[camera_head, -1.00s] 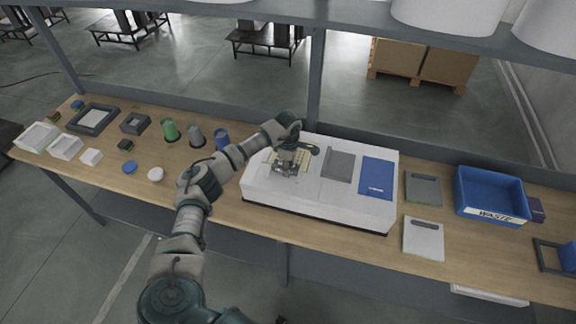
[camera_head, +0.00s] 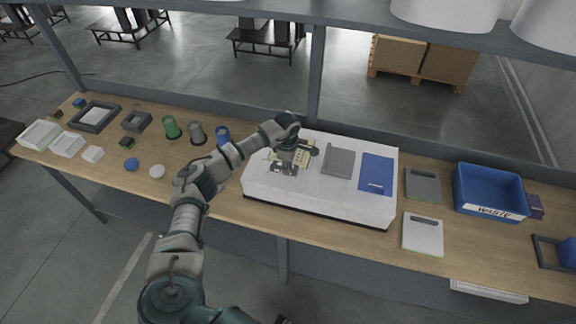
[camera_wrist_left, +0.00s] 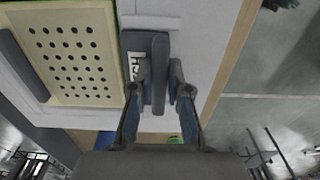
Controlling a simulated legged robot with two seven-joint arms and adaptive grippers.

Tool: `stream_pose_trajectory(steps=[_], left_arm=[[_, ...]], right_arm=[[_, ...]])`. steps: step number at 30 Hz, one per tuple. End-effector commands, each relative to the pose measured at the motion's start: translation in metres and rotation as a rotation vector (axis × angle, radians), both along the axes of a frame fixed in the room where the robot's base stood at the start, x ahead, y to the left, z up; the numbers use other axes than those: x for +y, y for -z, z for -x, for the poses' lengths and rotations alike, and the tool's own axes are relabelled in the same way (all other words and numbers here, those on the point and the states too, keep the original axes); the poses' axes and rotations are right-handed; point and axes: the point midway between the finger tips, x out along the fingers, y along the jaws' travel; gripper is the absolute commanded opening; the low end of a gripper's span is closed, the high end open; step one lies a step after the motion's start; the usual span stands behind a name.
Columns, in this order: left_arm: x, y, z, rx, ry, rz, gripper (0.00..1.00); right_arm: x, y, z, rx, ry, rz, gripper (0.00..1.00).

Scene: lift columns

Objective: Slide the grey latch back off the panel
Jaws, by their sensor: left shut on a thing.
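The cream panel with rows of dark holes (camera_wrist_left: 75,50) lies in the white housing; part of it shows in the head view (camera_head: 303,152) behind my gripper. The grey latch (camera_wrist_left: 147,44), with a partly covered white label, sits at the panel's right edge in the wrist view. It looks right beside that edge; I cannot tell whether any of it overlaps the panel. My left gripper (camera_wrist_left: 160,85) is shut on the latch's raised grip, one finger on each side. In the head view my left gripper (camera_head: 285,168) hides the latch.
The white housing (camera_head: 330,200) also carries a grey plate (camera_head: 338,163) and a blue plate (camera_head: 376,173). A blue waste bin (camera_head: 490,190) stands to the right. Cups and small trays stand on the left of the wooden table. An overhead shelf crosses the top.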

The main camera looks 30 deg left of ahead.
Motion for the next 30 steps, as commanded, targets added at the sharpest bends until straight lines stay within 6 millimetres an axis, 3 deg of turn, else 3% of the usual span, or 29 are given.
stream_pose_trajectory(steps=[1,2,4,13,17,30], left_arm=[[0.001,-0.001,0.000,0.000,-0.001,-0.002,0.00],[0.001,-0.001,0.000,0.000,0.000,-0.002,0.24],[0.001,-0.001,0.000,0.000,0.000,-0.002,0.41],[0.000,-0.001,0.000,-0.001,0.000,-0.001,0.42],[0.000,-0.011,-0.001,-0.003,0.000,-0.002,0.42],[0.001,-0.099,-0.001,-0.003,0.000,-0.001,0.42]], right_arm=[[-0.001,0.000,0.000,0.000,0.000,0.001,0.40],[-0.001,0.000,0.000,0.000,-0.001,0.001,0.40],[-0.002,0.000,-0.001,-0.001,-0.001,0.002,0.40],[-0.002,0.000,-0.003,-0.003,0.000,0.001,0.40],[-0.001,-0.001,-0.002,-0.005,0.000,0.001,0.40],[0.000,0.000,-0.002,-0.004,0.000,-0.001,0.40]])
